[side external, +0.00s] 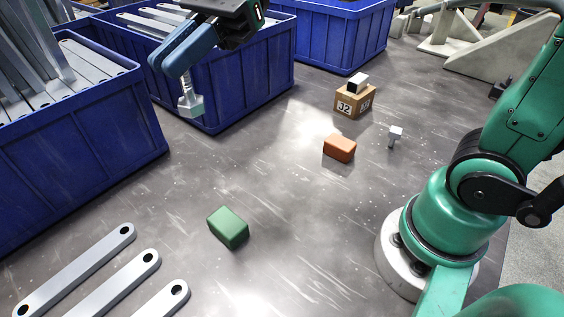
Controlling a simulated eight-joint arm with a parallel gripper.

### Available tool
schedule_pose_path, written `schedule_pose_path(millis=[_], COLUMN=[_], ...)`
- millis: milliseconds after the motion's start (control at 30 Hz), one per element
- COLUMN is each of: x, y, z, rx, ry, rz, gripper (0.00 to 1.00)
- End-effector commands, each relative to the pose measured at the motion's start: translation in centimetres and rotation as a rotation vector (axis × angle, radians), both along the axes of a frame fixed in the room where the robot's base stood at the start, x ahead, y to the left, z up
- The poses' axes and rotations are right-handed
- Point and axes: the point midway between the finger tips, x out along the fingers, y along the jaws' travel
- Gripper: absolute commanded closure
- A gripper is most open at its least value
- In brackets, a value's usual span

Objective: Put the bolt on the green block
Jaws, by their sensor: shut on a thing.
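My gripper (183,78) is at the top left of the side external view, shut on a grey metal bolt (190,104). The bolt hangs below the blue-grey fingers with its wider head downward, in the air in front of a blue bin. The green block (229,228) lies on the grey table, lower in the picture and a little to the right of the bolt, well apart from it. Nothing is on the green block. The upper end of the bolt is hidden by the fingers.
Blue bins (80,150) holding metal bars stand at left and back. An orange block (339,148), a cardboard box (354,102) with a black-and-white block (357,83) on it, and a small grey piece (395,136) are at right. Flat brackets (75,270) lie front left. The table's middle is clear.

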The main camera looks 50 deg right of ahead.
Motion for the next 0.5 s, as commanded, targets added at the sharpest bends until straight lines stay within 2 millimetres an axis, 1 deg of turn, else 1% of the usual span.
schedule_pose_path(millis=[67, 167, 500], x=[-0.8, -1.0, -0.9], y=[-0.1, -0.1, -0.1], z=[-0.3, -1.9, -9.0], rx=[0.003, 0.004, 0.004], ry=[-0.001, -0.002, -0.001], rz=[0.031, 0.041, 0.038], gripper=[1.00, 1.00, 1.00])
